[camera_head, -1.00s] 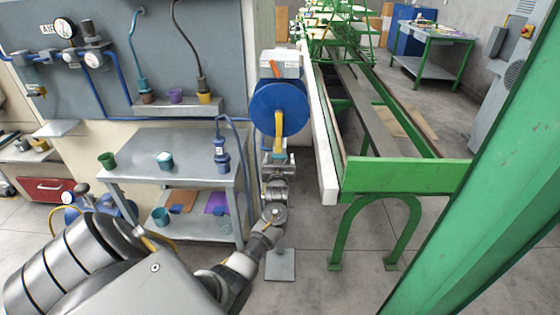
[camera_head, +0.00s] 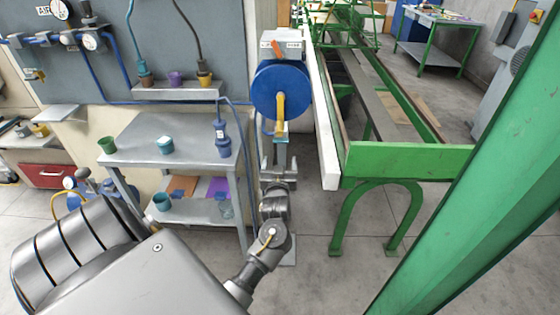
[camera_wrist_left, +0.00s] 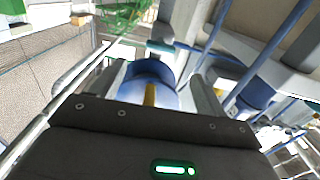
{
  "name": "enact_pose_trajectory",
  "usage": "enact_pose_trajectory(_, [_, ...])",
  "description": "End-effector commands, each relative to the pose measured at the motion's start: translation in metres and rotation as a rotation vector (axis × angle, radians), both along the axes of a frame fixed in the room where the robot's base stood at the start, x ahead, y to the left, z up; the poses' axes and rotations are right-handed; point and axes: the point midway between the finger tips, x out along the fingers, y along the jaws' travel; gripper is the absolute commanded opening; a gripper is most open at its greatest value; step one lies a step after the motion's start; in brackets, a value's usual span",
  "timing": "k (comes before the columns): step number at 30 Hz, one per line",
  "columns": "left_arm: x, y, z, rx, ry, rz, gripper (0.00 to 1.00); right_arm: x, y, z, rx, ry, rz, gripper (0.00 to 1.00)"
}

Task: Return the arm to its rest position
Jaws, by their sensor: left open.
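My left gripper (camera_head: 279,166) is open in the head view, its fingers pointing up and away from me. It is below the blue buffing wheel (camera_head: 281,92) with its yellow handle-like part (camera_head: 280,114), on the post between the wall and the green frame. In the left wrist view, my left gripper's fingers (camera_wrist_left: 160,88) are spread apart with nothing held between them. A blue round part (camera_wrist_left: 148,72) with a yellow strip shows beyond them. My right gripper is not in view.
A grey two-tier table (camera_head: 175,150) with several cups stands left of my arm. A green-framed conveyor (camera_head: 410,160) with a white rail (camera_head: 326,120) is close on the right. A green post (camera_head: 480,160) fills the far right. Bare floor lies below the conveyor.

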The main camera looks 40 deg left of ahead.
Motion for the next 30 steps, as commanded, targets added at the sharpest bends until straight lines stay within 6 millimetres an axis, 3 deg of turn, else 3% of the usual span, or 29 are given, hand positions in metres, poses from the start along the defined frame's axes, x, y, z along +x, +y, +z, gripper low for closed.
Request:
enact_pose_trajectory(14, [0.002,-0.002,0.000,-0.009,-0.011,-0.012,0.75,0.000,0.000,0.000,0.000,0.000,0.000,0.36])
enact_pose_trajectory(17, [0.012,-0.012,-0.022,-0.018,0.029,-0.054,0.75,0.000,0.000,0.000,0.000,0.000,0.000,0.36])
enact_pose_trajectory(20, [0.025,-0.032,-0.064,-0.030,0.112,-0.126,0.75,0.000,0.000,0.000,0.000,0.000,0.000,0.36])
enact_pose_trajectory(23, [0.027,-0.057,-0.123,-0.047,0.227,-0.211,0.75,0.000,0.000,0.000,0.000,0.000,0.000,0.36])
enact_pose_trajectory(26, [0.017,-0.082,-0.184,-0.066,0.347,-0.291,0.75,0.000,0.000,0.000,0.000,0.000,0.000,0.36])
enact_pose_trajectory(30, [-0.014,-0.114,-0.265,-0.099,0.512,-0.390,0.75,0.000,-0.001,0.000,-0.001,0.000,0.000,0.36])
